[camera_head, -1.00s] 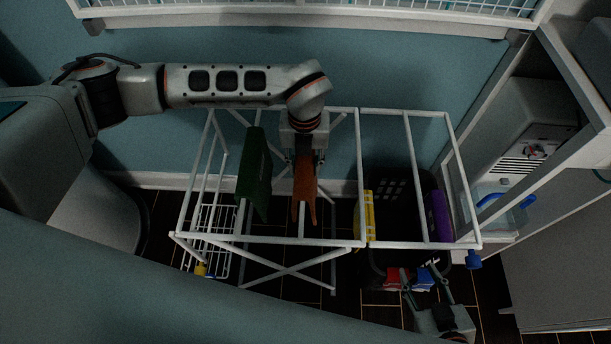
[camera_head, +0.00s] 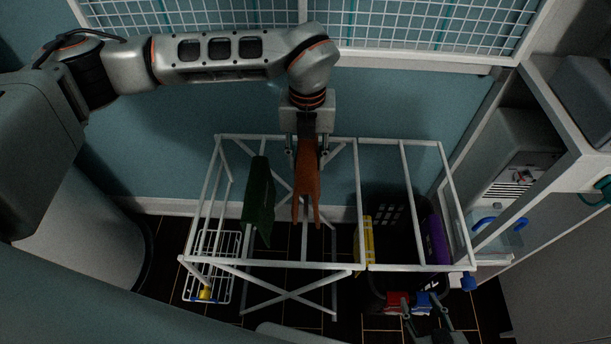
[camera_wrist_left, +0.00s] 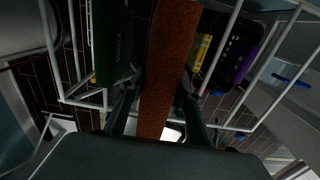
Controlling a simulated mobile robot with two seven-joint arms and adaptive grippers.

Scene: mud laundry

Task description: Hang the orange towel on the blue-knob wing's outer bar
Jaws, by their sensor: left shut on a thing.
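My left gripper (camera_head: 307,150) is shut on the orange towel (camera_head: 306,190), which hangs down from it above the middle of the white drying rack (camera_head: 330,266). The left wrist view shows the towel (camera_wrist_left: 168,65) between the fingers. The blue knob (camera_head: 468,282) is at the rack's front right corner. The right wing's outer bar (camera_head: 457,205) runs from back to front at the far right, well away from the towel. My right gripper (camera_head: 424,318) is low at the bottom right, its fingers apart, with nothing seen between them.
A dark green towel (camera_head: 259,200) hangs just left of the orange one. Yellow (camera_head: 367,240) and purple (camera_head: 436,236) cloths show by a dark basket (camera_head: 395,205). Red (camera_head: 397,302) and blue (camera_head: 422,302) items lie near my right gripper. A wall grid (camera_head: 430,30) is behind.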

